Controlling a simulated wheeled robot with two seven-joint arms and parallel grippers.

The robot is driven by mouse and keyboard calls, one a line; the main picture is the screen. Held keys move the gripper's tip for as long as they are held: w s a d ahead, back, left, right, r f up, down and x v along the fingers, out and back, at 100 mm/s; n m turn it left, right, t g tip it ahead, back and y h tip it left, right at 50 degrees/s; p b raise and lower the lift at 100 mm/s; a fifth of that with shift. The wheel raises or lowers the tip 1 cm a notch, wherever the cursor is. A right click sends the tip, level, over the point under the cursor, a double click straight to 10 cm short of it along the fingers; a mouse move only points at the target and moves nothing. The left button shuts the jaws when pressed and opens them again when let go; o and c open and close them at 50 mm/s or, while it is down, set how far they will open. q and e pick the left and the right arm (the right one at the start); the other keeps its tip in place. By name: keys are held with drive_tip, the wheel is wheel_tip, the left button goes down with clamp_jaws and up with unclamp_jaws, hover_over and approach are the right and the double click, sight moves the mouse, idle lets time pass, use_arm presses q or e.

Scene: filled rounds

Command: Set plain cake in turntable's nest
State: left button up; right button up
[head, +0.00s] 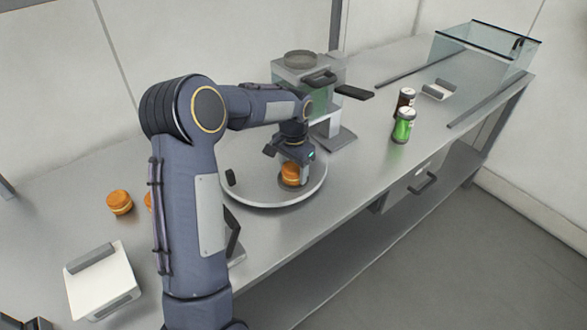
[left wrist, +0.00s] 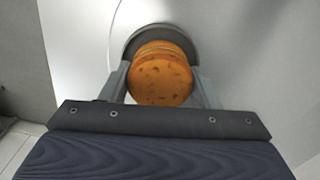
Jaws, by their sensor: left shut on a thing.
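My left gripper (head: 292,170) is shut on an orange-brown round cake (head: 290,177) with a paler band around its middle. The left wrist view shows the same cake (left wrist: 160,78) between the two fingers, with darker specks on its face. The turntable (head: 245,192) is a wide pale disc on the counter, under the gripper. Its nest (left wrist: 134,42) shows as a grey round patch behind and around the cake in the left wrist view. I cannot tell whether the cake touches the nest. My right gripper is not in view.
Another orange cake (head: 119,202) lies on the counter at the left, with one more partly hidden by my arm. A white scale-like device (head: 103,283) sits front left. A grey machine (head: 308,80) stands behind the turntable. A green can (head: 403,126) and a dark can stand right.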

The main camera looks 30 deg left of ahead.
sight(293, 166)
use_arm(q)
drive_tip(key=o, duration=0.7)
drive_tip(key=shift+f, duration=0.1)
wheel_tip(293, 166, up, 12)
drive_tip(key=r, duration=0.1)
drive_tip(key=s+d+r+n+t+h, duration=0.1)
drive_tip(key=s+d+r+t, duration=0.1)
drive_tip(key=s, duration=0.6)
drive_tip(key=s+d+r+n+t+h, duration=0.1)
drive_tip(key=s+d, duration=0.2)
drive_tip(key=s, duration=0.5)
drive_tip(key=s+d+f+t, duration=0.1)
drive_tip(key=s+d+f, duration=0.1)
drive_tip(key=s, duration=0.2)
drive_tip(key=s+d+f+n+h, duration=0.1)
drive_tip(key=s+d+f, duration=0.1)
drive_tip(key=s, duration=0.2)
drive_tip(key=s+d+f+n+t, duration=0.1)
drive_tip(key=s+d+f, duration=0.1)
drive_tip(key=s, duration=0.3)
drive_tip(key=shift+s+d+f+t+h, duration=0.1)
drive_tip(key=shift+d+f+t+h, duration=0.1)
drive_tip(key=shift+d+t+h, duration=0.15)
